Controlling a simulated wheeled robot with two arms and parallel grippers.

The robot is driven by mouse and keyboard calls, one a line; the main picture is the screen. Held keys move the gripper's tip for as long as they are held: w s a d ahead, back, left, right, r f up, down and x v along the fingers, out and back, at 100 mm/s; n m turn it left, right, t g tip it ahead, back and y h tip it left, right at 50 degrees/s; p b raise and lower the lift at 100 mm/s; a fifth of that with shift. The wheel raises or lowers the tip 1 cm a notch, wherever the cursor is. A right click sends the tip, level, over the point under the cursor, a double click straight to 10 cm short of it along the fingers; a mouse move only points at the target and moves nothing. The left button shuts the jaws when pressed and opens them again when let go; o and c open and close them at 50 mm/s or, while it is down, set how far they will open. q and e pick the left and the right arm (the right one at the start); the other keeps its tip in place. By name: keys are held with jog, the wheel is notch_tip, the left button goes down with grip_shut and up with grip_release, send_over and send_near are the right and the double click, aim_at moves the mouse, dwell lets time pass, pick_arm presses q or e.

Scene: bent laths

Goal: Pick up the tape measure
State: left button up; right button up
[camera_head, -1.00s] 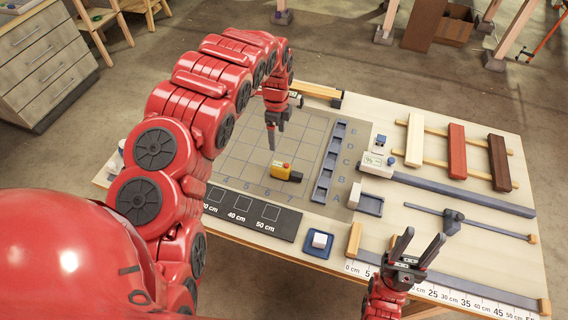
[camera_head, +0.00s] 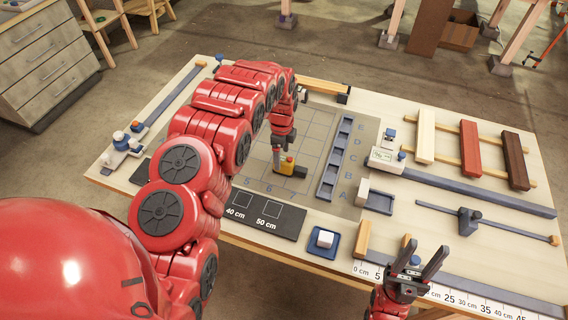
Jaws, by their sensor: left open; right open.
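The tape measure (camera_head: 288,168), yellow and black with a small red part, lies on the grey gridded mat (camera_head: 256,182) near columns 6 and 7. My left gripper (camera_head: 279,160) points down right at the tape measure, its fingers overlapping the tape's left side in the picture. I cannot tell whether the fingers straddle it or stand beside it. The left gripper is open. My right gripper (camera_head: 418,262) is open and empty, its fingers pointing up over the table's front edge near the ruler.
A blue slotted tray (camera_head: 334,160) stands right of the tape measure. A black board with squares (camera_head: 262,213) lies in front. A white block on a blue pad (camera_head: 323,239) sits near the front edge. Wooden laths (camera_head: 470,148) lie at the back right.

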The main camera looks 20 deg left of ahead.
aim_at(282, 158)
pick_arm(q)
jog(key=f, duration=0.1)
jog(key=f+p, duration=0.1)
jog(key=shift+s+d+f, duration=0.1)
jog(key=shift+d+f, duration=0.1)
jog(key=shift+f, duration=0.15)
jog(key=shift+a+f, duration=0.1)
jog(key=shift+f, duration=0.3)
jog(key=shift+c, duration=0.3)
grip_shut()
